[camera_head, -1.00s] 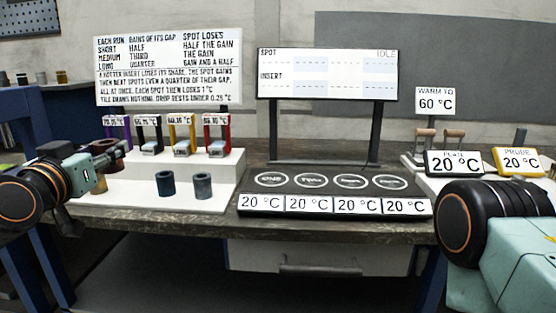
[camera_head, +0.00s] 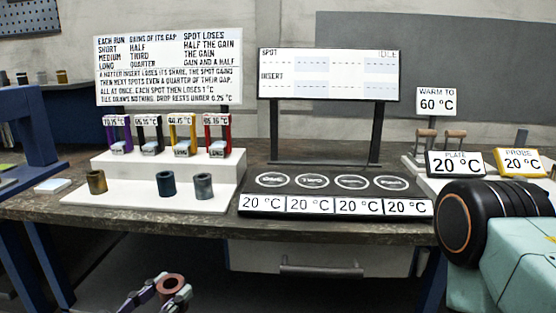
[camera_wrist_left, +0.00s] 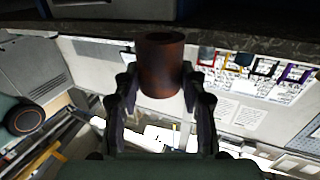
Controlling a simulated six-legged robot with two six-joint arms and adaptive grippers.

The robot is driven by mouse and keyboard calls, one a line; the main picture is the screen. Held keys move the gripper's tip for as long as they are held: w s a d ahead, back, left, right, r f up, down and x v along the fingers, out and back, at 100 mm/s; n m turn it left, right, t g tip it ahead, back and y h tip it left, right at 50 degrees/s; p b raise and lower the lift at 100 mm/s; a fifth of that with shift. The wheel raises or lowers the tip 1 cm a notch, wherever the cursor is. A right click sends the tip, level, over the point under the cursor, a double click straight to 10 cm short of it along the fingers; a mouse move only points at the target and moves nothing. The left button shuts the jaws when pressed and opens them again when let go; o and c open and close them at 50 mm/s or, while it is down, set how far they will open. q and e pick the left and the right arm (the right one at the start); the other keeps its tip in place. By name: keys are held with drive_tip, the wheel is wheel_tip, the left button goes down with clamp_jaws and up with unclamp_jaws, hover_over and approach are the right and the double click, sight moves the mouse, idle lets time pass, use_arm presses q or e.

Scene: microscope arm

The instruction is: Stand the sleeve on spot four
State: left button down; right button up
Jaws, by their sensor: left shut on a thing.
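My left gripper (camera_head: 160,288) is shut on a copper-brown sleeve (camera_head: 172,287), low in the head view in front of the bench edge. In the left wrist view the sleeve (camera_wrist_left: 160,66) stands out between the fingers (camera_wrist_left: 158,90), with its hollow end showing. The dark tile (camera_head: 330,171) carries a row of ringed spots; the rightmost, spot four (camera_head: 390,183), is bare. Three other sleeves, brass (camera_head: 96,182), blue (camera_head: 166,184) and grey (camera_head: 203,186), stand on the white tray (camera_head: 130,198). My right gripper is not in view.
Several coloured holders with temperature tags (camera_head: 167,135) stand on the white step. A display board (camera_head: 328,74) rises behind the tile. Plate (camera_head: 455,163) and probe (camera_head: 518,161) readouts stand right. My right arm fills the lower right. The bench edge lies between sleeve and tile.

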use_arm(q)
wheel_tip(320, 180, down, 6)
drive_tip(key=s, duration=0.3)
drive_tip(key=shift+d+r, duration=0.2)
drive_tip(key=shift+w+r, duration=0.1)
